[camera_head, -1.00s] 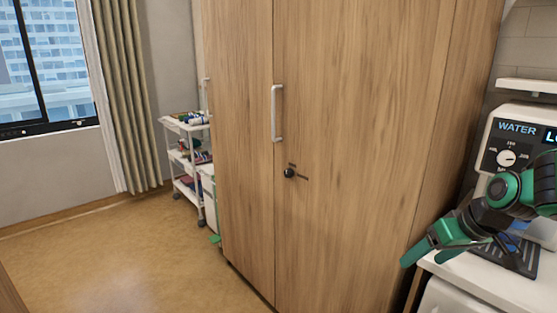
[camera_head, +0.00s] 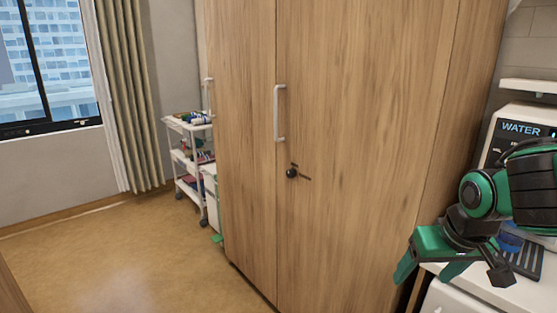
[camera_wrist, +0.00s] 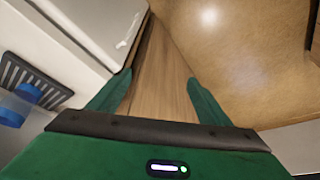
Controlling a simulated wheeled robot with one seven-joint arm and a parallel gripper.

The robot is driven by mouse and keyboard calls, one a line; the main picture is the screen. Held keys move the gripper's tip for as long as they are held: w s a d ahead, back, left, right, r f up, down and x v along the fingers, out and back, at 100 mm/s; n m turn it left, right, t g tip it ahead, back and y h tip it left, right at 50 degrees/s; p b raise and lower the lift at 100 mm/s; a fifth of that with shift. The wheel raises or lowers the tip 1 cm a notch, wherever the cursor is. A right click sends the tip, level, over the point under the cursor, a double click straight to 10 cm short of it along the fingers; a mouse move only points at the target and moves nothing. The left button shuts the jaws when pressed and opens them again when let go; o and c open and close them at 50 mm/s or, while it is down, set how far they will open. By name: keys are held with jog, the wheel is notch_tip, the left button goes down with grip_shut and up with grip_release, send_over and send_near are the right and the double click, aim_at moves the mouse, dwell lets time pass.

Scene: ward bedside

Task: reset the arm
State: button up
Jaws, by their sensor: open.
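My gripper (camera_head: 428,272) is green and black and sits at the lower right of the head view, in front of the wardrobe's right side and by the edge of the white counter. In the wrist view my gripper (camera_wrist: 155,95) shows two green fingers spread apart with nothing between them. Beyond the fingers are the wooden wardrobe and the floor. My arm reaches in from the right edge of the head view and hides part of the water dispenser (camera_head: 521,128).
The tall wooden wardrobe (camera_head: 370,130) fills the middle. The white counter (camera_head: 490,290) carries a dark drip grille (camera_head: 525,260) with a blue item (camera_head: 510,243); they also show in the wrist view. A white trolley (camera_head: 190,160) stands at the back left. The floor (camera_head: 120,250) is open there.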

jog(key=s+d+f+m+g, duration=0.1)
jog(key=s+d+m+g, duration=0.1)
jog(key=s+d, duration=0.3)
jog(key=s+d+m+g, duration=0.2)
jog(key=s+d+m, duration=0.2)
jog(key=s, duration=0.7)
jog(key=shift+d+f, duration=0.35)
jog(key=shift+d, duration=0.5)
jog(key=shift+w+f, duration=0.25)
jog(key=shift+w, duration=0.4)
